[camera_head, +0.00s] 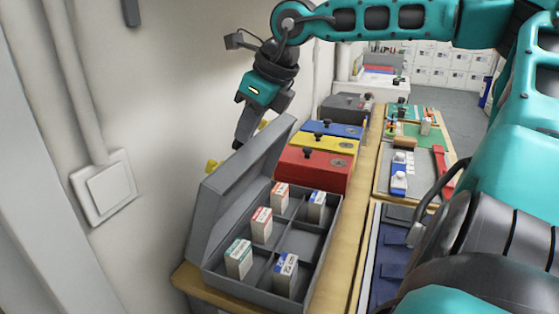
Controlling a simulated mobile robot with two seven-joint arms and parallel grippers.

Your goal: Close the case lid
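The grey case (245,293) stands on a wooden surface against the wall, with its divided inside facing up. Its lid (236,185) is open, raised steeply on the left, wall side. Small cartons with red, green and blue tops stand in several compartments; one compartment in the right column is empty. My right gripper (242,138) reaches in from the top right and points down at the far end of the lid, near its upper edge. The lid hides part of that area, so I cannot tell whether they touch or how the fingers stand. My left gripper is not in view.
Red (315,168), yellow (320,146) and blue (335,130) boxes with black knobs stand just beyond the case. Trays with tools (408,163) lie to the right. A wall switch (110,188) is at left. My arm covers the right side.

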